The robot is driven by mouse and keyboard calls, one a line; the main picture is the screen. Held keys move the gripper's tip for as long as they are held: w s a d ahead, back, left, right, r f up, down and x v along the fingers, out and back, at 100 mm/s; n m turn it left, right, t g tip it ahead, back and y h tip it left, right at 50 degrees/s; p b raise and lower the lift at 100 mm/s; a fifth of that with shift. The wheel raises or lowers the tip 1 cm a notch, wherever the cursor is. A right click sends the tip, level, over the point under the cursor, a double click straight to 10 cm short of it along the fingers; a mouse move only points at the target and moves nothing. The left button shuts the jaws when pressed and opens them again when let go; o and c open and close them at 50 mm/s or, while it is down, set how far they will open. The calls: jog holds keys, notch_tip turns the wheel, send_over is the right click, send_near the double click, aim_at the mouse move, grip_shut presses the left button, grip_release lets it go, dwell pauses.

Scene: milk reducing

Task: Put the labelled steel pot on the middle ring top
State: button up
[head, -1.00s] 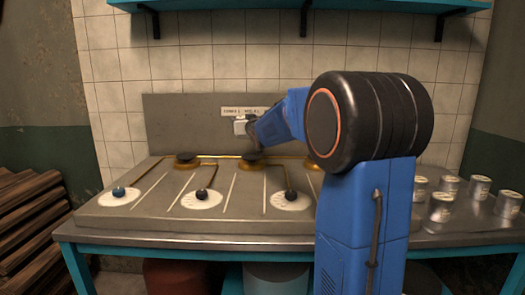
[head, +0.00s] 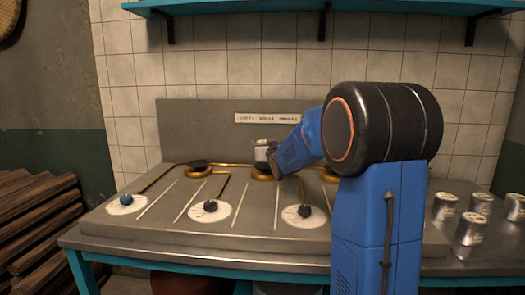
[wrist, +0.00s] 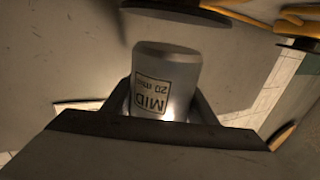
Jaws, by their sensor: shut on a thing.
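The steel pot (head: 264,150) is a small grey cylinder. In the wrist view it (wrist: 180,72) has a white label reading "MID 20 min", upside down in the picture. My gripper (head: 273,158) is shut on its sides, with a finger on each side in the wrist view (wrist: 160,108). In the head view the pot appears right over the middle ring top (head: 262,173), a dark disc on a brass ring. I cannot tell whether it touches. In the wrist view a dark disc shows beyond the pot's end, apart from it in the picture.
The left ring top (head: 199,166) is bare; the right one (head: 328,175) is partly hidden by my arm. Three dials with knobs line the front, the left knob (head: 126,199) blue. Several steel cans (head: 471,229) stand at right. A teal shelf (head: 320,7) hangs above.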

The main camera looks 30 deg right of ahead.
jog(key=shift+f, duration=1.05)
jog(key=shift+f, duration=0.1)
jog(key=o, duration=1.2)
jog(key=shift+o, duration=0.2)
jog(key=shift+s, duration=0.1)
jog(key=s+a, duration=0.2)
jog(key=s, duration=0.9)
jog(key=shift+s+a, duration=0.2)
jog(key=shift+s, duration=0.1)
jog(key=shift+a, duration=0.1)
